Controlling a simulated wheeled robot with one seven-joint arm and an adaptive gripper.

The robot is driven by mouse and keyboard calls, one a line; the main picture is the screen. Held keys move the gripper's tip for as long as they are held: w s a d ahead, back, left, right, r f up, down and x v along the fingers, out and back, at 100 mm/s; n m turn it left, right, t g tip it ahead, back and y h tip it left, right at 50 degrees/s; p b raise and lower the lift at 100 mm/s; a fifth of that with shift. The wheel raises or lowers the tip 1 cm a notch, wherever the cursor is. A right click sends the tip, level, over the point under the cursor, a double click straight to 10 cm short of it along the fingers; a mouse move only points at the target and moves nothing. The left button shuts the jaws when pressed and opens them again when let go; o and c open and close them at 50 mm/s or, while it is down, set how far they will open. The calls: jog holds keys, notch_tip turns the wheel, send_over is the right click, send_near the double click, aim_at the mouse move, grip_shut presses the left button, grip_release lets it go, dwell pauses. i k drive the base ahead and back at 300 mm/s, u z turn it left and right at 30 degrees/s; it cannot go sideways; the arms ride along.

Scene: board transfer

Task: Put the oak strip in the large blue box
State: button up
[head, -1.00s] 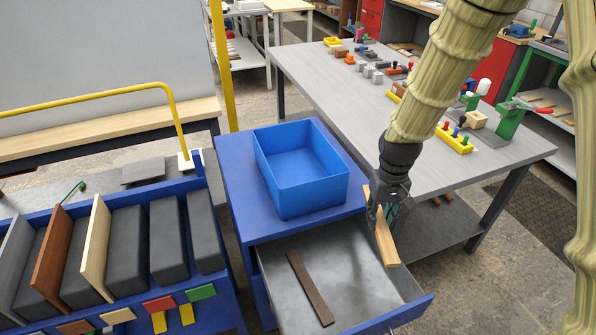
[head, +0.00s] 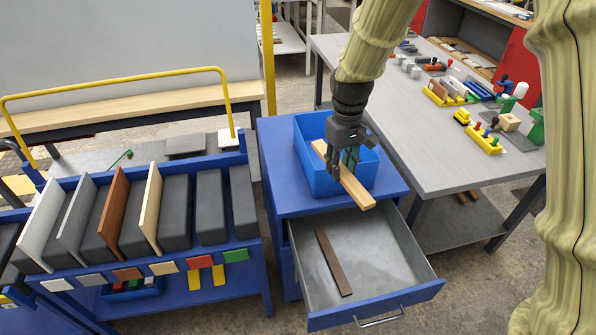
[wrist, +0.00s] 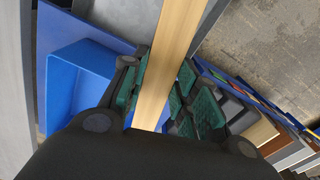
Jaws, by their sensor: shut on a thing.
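The oak strip (head: 356,191) is a long, pale wooden bar. My gripper (head: 343,160) is shut on it and holds it tilted, its near end lower and toward the open drawer. In the wrist view the strip (wrist: 168,60) runs between the green finger pads of my gripper (wrist: 165,95). The large blue box (head: 318,180) is open-topped and stands on the blue cabinet top. In the head view the strip and gripper overlap the box's front right part; the exact height above it is hard to tell. The box (wrist: 75,85) is at the left in the wrist view.
Below the box, an open grey drawer (head: 390,265) holds a dark brown strip (head: 333,262). At left, a blue rack (head: 262,262) holds upright boards between dark blocks. A grey workbench (head: 420,150) with small parts and yellow trays stands at right.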

aim_at(323, 165)
jog(key=u, duration=0.2)
jog(key=k, duration=0.3)
jog(key=u, duration=0.85)
jog(key=i, duration=0.75)
jog(key=z, duration=0.75)
jog(key=i, duration=0.6)
jog(key=z, duration=0.7)
